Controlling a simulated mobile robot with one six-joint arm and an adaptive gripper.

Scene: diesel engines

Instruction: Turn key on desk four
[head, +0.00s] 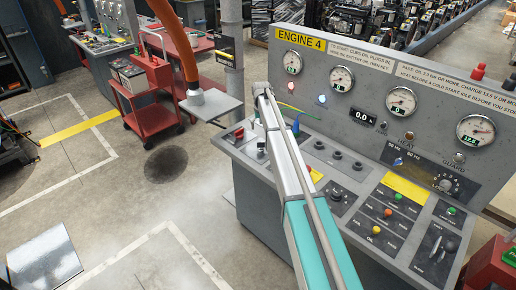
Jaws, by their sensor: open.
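Desk four (232,160) is a grey console with a yellow "ENGINE 4" label (300,40) on its upright panel. My arm crosses in front of its left part, from the bottom edge up to the panel. My gripper does not show; the arm hides whatever is behind it. A small dark and silver fitting (261,146) stands on the desk's left end, beside a red button (239,133). It is too small to tell whether it is the key. A blue piece (296,125) shows just right of the arm.
The desk also carries gauges (399,100), black knobs (338,154) and coloured buttons (376,230). The floor left of the desk is open.

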